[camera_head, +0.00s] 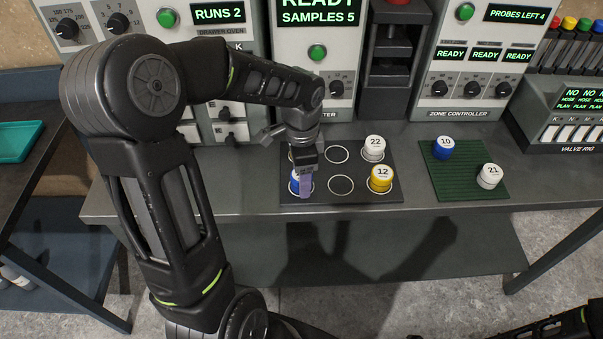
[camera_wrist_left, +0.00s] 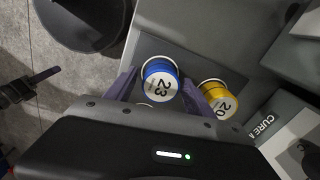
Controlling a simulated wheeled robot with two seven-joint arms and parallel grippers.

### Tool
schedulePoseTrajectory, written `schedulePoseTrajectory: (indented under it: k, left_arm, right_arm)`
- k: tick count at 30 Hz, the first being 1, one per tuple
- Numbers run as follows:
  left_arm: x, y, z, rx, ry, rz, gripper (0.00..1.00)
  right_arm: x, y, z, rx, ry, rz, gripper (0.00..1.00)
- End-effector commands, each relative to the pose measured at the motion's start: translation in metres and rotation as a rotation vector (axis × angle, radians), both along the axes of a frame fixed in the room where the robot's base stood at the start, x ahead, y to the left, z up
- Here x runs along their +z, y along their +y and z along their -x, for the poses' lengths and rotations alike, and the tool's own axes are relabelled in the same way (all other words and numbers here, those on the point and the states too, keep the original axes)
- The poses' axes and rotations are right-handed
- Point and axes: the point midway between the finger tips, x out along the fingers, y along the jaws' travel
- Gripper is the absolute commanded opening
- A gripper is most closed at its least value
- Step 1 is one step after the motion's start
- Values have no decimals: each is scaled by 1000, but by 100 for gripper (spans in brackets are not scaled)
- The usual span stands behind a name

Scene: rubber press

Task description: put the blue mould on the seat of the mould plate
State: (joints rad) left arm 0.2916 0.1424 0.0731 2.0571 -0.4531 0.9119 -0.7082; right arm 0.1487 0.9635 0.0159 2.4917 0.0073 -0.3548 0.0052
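A blue mould with a white top marked 23 (camera_wrist_left: 160,82) is at the front-left seat of the dark plate (camera_head: 398,160), partly hidden in the head view (camera_head: 295,184). My left gripper (camera_head: 305,186) is lowered over it. In the left wrist view its purple fingers (camera_wrist_left: 158,92) stand either side of the mould, spread wider than it. Whether they touch it is not clear. Another blue mould, marked 10 (camera_head: 443,149), stands on the green mat (camera_head: 463,187). A dark gripper, likely my right one, shows at the left of the wrist view (camera_wrist_left: 35,86); its fingers are unclear.
On the plate, the back-middle ring (camera_head: 337,155) and front-middle ring (camera_head: 340,184) are empty. White mould 22 (camera_head: 374,148), yellow mould 12 (camera_head: 381,179) and yellow mould 20 (camera_wrist_left: 217,100) stand there. White mould 21 (camera_head: 489,176) is on the mat. Machines line the back.

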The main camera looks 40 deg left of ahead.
Motion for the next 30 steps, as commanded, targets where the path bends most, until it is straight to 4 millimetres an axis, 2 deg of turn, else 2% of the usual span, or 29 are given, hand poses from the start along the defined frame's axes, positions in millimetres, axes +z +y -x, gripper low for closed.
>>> schedulePoseTrajectory:
  k: [8,14,17,30]
  left_arm:
    - [0,0,0,0,0,0,68]
    - [9,0,-1,0,-1,-1,68]
    - [22,0,-1,0,-3,-2,68]
    - [107,0,-1,-1,-4,-1,68]
  right_arm:
    - [0,0,0,0,0,0,36]
    - [1,0,0,-1,1,1,36]
    - [0,0,0,0,0,0,36]
    - [-5,0,-1,0,-3,-2,36]
